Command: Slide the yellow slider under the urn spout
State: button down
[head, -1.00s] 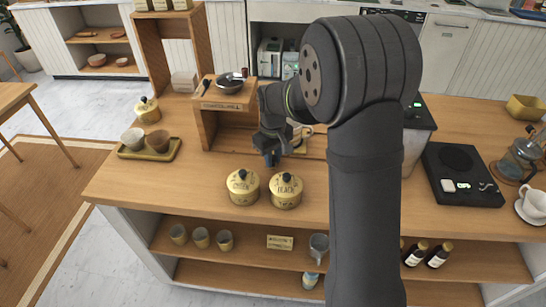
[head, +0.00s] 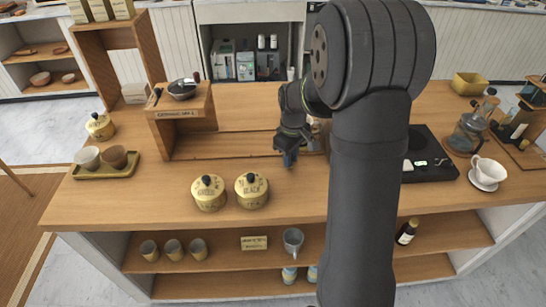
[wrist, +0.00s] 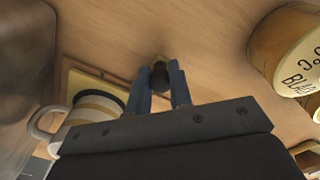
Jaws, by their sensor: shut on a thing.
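My gripper (head: 289,160) is low over the counter, behind and right of the two tea canisters. In the wrist view its two blue fingers (wrist: 160,88) are closed on a small dark knob with a yellowish tip (wrist: 160,72). The yellow slider (wrist: 82,82) shows beside the fingers as a flat board. A striped mug (wrist: 88,115) is at the slider and partly overlaps it. In the head view the mug and slider are mostly hidden behind my arm. The urn and its spout cannot be made out.
Two gold canisters (head: 208,193) (head: 252,190) stand near the front edge. A wooden riser (head: 183,112) with a dark pan is at the left, beside a tray (head: 107,170) with two cups. A black scale (head: 430,165) and a white cup on a saucer (head: 487,185) are right.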

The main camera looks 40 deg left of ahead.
jog(key=shift+w+d, duration=0.7)
jog(key=shift+w, duration=0.05)
jog(key=c, duration=1.3)
grip_release()
jog(key=shift+w+d, duration=0.1)
jog(key=shift+r, duration=0.15)
notch_tip(320, 180, up, 17)
